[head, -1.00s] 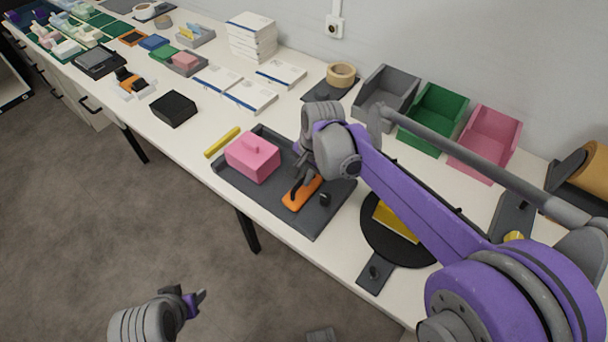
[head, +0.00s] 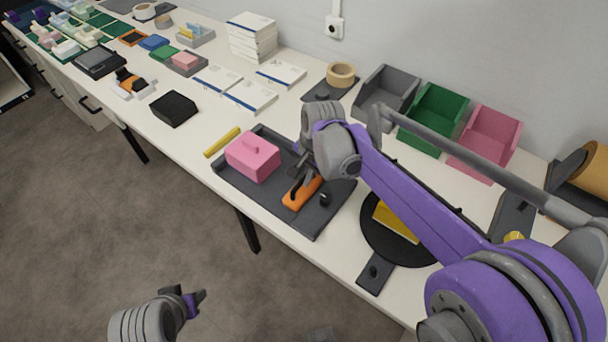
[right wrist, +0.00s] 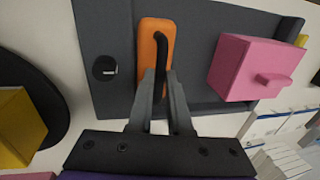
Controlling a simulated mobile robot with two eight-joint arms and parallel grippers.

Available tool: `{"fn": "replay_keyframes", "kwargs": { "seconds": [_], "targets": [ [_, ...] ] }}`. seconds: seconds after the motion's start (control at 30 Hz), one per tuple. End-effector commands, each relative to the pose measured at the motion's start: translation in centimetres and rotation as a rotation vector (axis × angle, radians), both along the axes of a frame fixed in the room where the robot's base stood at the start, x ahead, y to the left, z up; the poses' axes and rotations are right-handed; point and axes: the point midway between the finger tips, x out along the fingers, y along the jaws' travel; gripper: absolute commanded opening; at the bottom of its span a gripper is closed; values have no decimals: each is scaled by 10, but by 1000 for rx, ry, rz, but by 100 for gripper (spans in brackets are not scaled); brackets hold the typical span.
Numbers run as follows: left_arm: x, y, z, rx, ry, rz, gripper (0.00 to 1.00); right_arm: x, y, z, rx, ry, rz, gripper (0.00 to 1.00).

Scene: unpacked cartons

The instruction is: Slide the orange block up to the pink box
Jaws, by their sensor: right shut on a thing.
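The orange block (head: 292,200) lies on the dark grey tray (head: 319,222), with a black handle (right wrist: 160,52) arched over it. The pink box (head: 247,160), with a small knob on top, sits on the same tray to the left of the block. A gap of bare tray lies between them; the right wrist view shows the block (right wrist: 150,35) and the pink box (right wrist: 247,68) apart. My right gripper (right wrist: 159,83) is shut on the block's black handle. My left gripper (head: 200,298) hangs low over the floor, away from the table; its jaw opening is too small to tell.
A round black plate with a yellow block (head: 396,222) is further right. A yellow bar (head: 222,142) lies beyond the tray's left end. Grey, green and pink bins (head: 485,142) stand along the wall.

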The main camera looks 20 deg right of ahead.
Motion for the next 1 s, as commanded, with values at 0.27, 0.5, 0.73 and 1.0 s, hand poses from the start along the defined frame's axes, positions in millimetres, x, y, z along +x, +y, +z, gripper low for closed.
{"fn": "replay_keyframes", "kwargs": {
  "seconds": [0.27,0.5,0.73,1.0],
  "targets": [
    [0,0,0,0,0,0,50,0,0,0,-1,-1,0,0],
    [0,0,2,0,-1,0,50,24,17,1,0,-1,3,0],
    [1,0,7,0,-2,0,50,62,47,2,-1,-3,2,0],
    [1,0,8,0,-3,0,50,71,54,1,-1,-2,0,0]
  ]
}}
